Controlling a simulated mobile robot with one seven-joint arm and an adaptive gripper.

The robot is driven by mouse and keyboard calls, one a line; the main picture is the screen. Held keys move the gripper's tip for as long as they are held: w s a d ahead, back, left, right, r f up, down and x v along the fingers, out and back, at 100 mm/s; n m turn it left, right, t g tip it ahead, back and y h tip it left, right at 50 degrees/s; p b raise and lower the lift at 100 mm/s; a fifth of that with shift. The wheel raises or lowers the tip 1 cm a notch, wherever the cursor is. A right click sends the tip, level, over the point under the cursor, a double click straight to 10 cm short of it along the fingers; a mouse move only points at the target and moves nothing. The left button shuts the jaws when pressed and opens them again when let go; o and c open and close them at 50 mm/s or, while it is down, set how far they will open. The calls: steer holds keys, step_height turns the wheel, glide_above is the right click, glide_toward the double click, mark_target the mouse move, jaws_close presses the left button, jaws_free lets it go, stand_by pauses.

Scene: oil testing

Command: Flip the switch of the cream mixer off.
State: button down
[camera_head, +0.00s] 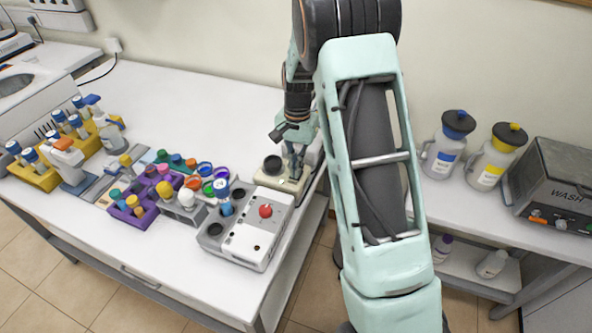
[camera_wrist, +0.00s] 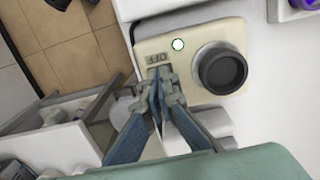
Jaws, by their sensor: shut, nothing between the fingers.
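The cream mixer (camera_head: 270,182) stands near the right end of the left table, with a round black cup on its top. In the wrist view the cream mixer (camera_wrist: 192,45) fills the top middle, with the black cup (camera_wrist: 221,69) on its right. A small round light (camera_wrist: 178,44) on it is pale and whitish. The word OFF (camera_wrist: 157,59) is printed beside my fingertips. My gripper (camera_wrist: 158,78) is shut and empty, its fingertips over the switch area, which they hide. In the head view my gripper (camera_head: 294,172) is at the mixer's right side.
A white and grey device with a red knob (camera_head: 265,211) stands in front of the mixer. Tube racks, including a purple one (camera_head: 132,214), stand to the left. Wash bottles (camera_head: 447,150) and a WASH box (camera_head: 555,185) are on the right table. The back of the left table is clear.

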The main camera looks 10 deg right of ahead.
steer(key=shift+s+a+f+b, duration=0.15)
steer(key=shift+s+f+b, duration=0.2)
steer(key=shift+f, duration=0.1)
steer(key=shift+s+a, duration=0.2)
steer(key=shift+s, duration=0.05)
stand_by(0.5)
steer(key=shift+w+d, duration=0.1)
steer(key=shift+w, duration=0.1)
steer(key=shift+w+d+r, duration=0.15)
steer(key=shift+w+d, duration=0.4)
steer(key=shift+w, duration=0.1)
steer(key=shift+w+d+r+p, duration=0.1)
steer(key=shift+w+r+p, duration=0.05)
steer(key=shift+r+p, duration=0.45)
step_height(320, 180, up, 13)
steer(key=shift+a+r+p, duration=0.15)
steer(key=shift+a+p, duration=0.1)
steer(key=shift+p, duration=0.15)
steer(key=shift+b, duration=0.35)
